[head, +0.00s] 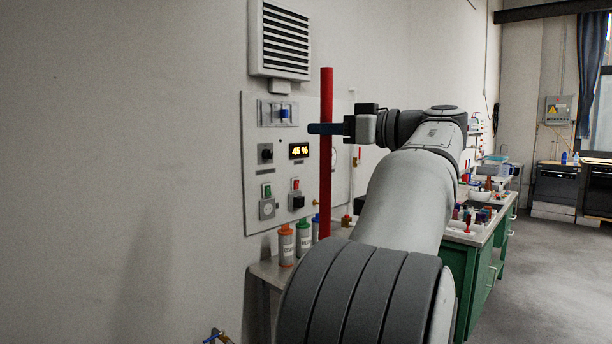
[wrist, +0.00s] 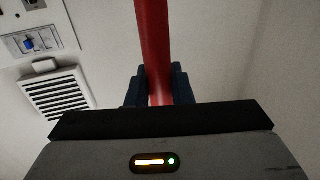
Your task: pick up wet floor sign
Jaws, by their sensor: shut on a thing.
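My gripper (head: 327,129) is shut on a long, upright red pole (head: 326,190), with its blue fingers across the pole's upper half. In the wrist view the fingers of my gripper (wrist: 159,88) are on both sides of the red pole (wrist: 152,35). The pole's top end is free in the head view, and its lower end is hidden behind my arm. No sign board or lettering shows in either view, so I cannot tell whether the pole belongs to a wet floor sign.
A wall panel with a 45 % display (head: 299,151) and switches is behind the pole, below a vent (head: 286,38). Orange (head: 286,245) and green (head: 303,240) bottles stand on a bench near it. A green cabinet (head: 463,285) stands right. Grey floor (head: 555,280) is clear.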

